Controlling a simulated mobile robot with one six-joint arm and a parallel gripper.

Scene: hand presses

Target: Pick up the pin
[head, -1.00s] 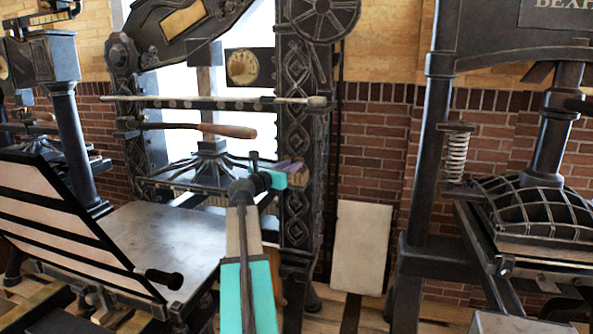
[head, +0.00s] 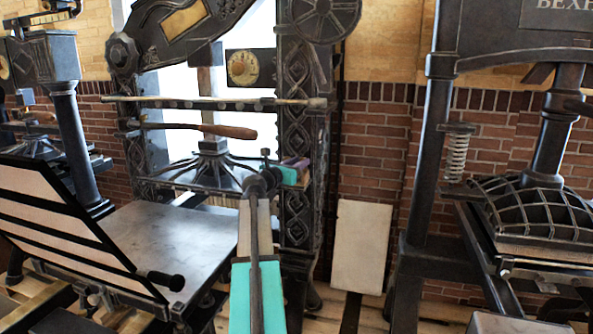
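I cannot make out a separate pin with certainty. A long thin light rod (head: 215,102) runs level across the front of the middle hand press (head: 297,195). A wooden-handled bar (head: 228,131) lies just below it. My arm, grey and teal, reaches up from the bottom centre. Its far end, with my gripper (head: 296,168), shows small and partly hidden in front of the press's right upright, below the rod's right end in the picture. The fingers are too small and cluttered to read.
A flat metal bed (head: 165,240) with a tilted striped frame (head: 60,215) and a dark handle (head: 165,280) stands at the left. Another press (head: 425,170) stands at the right. A pale board (head: 361,245) leans on the brick wall between them.

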